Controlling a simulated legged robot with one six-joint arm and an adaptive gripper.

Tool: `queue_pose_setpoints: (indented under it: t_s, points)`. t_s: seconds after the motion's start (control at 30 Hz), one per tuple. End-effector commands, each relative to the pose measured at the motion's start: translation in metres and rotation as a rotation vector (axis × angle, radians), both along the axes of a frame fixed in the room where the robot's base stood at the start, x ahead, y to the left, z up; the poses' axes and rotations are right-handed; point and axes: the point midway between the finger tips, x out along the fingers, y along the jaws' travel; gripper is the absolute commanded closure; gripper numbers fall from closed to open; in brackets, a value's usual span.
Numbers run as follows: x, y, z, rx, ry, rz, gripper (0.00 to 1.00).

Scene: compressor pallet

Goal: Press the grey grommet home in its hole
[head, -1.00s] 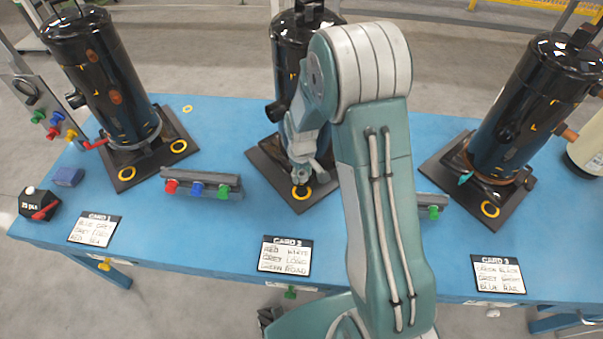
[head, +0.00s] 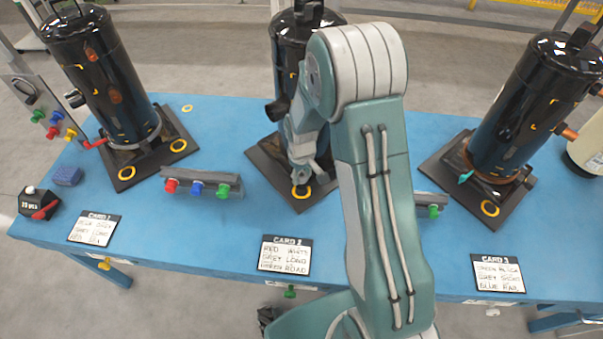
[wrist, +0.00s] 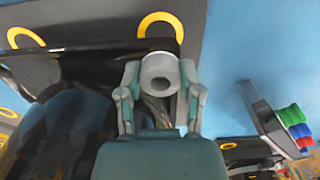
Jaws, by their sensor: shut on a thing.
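The grey grommet (wrist: 158,76) is a pale round piece with a central opening, held between my fingers in the wrist view. My gripper (wrist: 160,88) is shut on it. In the head view my gripper (head: 301,176) points down at the base plate (head: 266,163) of the middle compressor (head: 290,60). A yellow ring (wrist: 146,21) on that plate shows just beyond the grommet in the wrist view. A dark piece below my fingertips stands at this ring in the head view. The hole is hidden, so I cannot tell how deep the grommet sits.
Black compressors stand at left (head: 100,85) and right (head: 515,110). A rack with red, blue and green plugs (head: 200,184) lies left of my gripper. Card 2 (head: 285,254) lies at the blue table's front edge. Open blue tabletop (head: 225,135) lies left of the middle plate.

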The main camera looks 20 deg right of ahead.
Motion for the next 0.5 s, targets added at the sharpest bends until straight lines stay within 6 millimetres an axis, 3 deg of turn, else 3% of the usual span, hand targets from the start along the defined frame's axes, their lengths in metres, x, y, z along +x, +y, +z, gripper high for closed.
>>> queue_pose_setpoints:
  t_s: [0.5]
  points:
    - [0.0,0.0,-0.011,0.0,0.0,0.0,0.81]
